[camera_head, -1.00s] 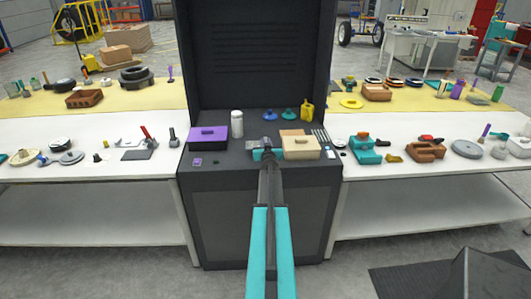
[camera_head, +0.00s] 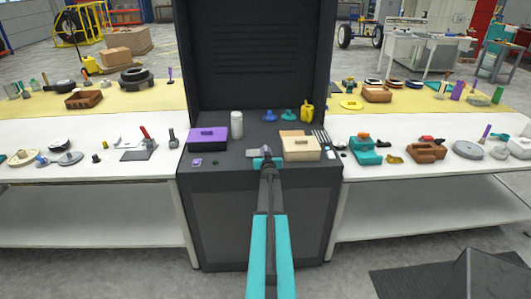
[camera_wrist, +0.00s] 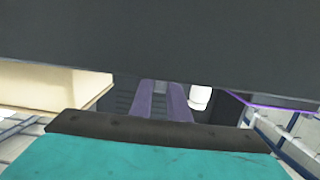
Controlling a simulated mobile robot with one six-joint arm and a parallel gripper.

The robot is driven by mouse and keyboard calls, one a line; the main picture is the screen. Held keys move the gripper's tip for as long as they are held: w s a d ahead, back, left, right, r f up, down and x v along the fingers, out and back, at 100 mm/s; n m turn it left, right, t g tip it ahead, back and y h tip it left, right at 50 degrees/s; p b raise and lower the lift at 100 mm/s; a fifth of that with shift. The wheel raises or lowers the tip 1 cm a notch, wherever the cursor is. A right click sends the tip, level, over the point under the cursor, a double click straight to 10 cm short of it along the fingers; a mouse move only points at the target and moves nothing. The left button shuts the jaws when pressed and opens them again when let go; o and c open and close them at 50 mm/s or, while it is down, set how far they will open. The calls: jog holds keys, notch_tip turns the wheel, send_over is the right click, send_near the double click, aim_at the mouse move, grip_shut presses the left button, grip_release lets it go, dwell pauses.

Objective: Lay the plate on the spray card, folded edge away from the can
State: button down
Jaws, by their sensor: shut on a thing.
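In the head view my gripper (camera_head: 265,162) is over the front middle of the dark booth counter. It is shut on a small grey metal plate (camera_head: 258,152), partly hidden by the gripper; I cannot tell which side its folded edge is on. A white can (camera_head: 237,124) stands upright at the back left of the plate; it also shows in the wrist view (camera_wrist: 200,98). In the wrist view a dark surface fills the top.
A purple box (camera_head: 208,138) stands left of the can, and the beige box (camera_head: 301,148) close right of my gripper. Blue and teal items (camera_head: 288,114) and a yellow bottle (camera_head: 307,110) are at the back. The dark booth walls close the rear; the counter's front left is mostly clear.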

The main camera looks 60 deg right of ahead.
jog(key=shift+f, duration=0.15)
jog(key=c, duration=1.7)
grip_release()
jog(key=shift+b+v, duration=0.85)
jog(key=shift+v, duration=2.05)
jog(key=shift+b+v, duration=0.35)
jog(key=shift+v, duration=3.7)
jog(key=shift+w+a, duration=0.1)
